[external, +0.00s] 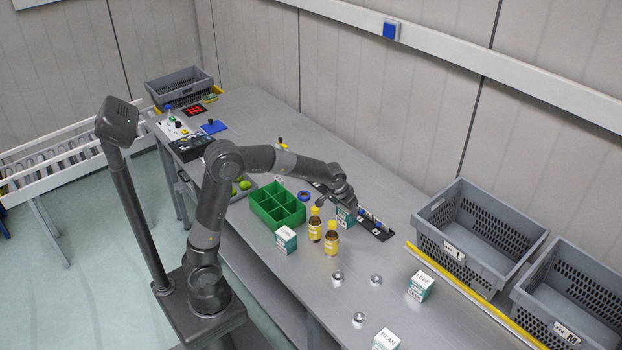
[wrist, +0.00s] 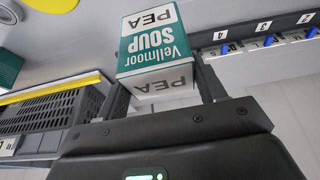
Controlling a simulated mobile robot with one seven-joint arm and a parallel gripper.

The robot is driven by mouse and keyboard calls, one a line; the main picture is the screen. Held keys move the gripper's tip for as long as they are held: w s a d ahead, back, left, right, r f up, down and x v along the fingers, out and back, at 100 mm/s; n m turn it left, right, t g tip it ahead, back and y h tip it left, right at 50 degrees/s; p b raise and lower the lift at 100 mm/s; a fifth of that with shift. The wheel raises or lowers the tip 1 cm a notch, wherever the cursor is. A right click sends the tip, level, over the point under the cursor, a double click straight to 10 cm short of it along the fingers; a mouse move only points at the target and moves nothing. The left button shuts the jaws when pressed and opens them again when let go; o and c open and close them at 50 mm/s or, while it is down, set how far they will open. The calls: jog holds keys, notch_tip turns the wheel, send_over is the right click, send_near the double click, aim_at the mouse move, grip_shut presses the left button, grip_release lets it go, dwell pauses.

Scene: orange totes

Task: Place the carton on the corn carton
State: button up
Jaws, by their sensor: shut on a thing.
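My gripper (external: 343,204) is shut on a white and teal carton (external: 345,217) in the external view. In the wrist view this carton (wrist: 155,48) reads "Vellmoor SOUP PEA" and sits between the two fingers. Whether it touches the table is hard to tell. Three similar cartons stand on the table: one left of the bottles (external: 286,239), one near the yellow bar (external: 420,286), and one at the front edge of the picture (external: 385,341). Their labels are too small to read surely, so I cannot tell which is the corn carton.
Two yellow-capped bottles (external: 331,240) stand close to my gripper. A green divided bin (external: 277,206) is left of them. A black strip with blue parts (external: 376,226) lies just right. Several small metal pieces (external: 358,319) dot the front table. Grey crates (external: 478,232) stand beyond a yellow bar (external: 470,292).

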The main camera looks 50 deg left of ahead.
notch_tip(320, 180, up, 17)
jog(key=s+n+g+y, duration=0.45)
jog(key=s+n, duration=1.35)
jog(key=s, duration=1)
jog(key=shift+w+a+f, duration=1)
jog(key=shift+a+f, duration=0.65)
jog(key=shift+f, duration=1.05)
jog(key=shift+w+a+f, duration=1)
jog(key=shift+a+f, duration=0.7)
jog(key=shift+f, duration=1.05)
jog(key=shift+w+a+f, duration=1)
jog(key=shift+a+f, duration=0.65)
jog(key=shift+f, duration=1.05)
jog(key=o, duration=1.2)
jog(key=shift+f, duration=0.1)
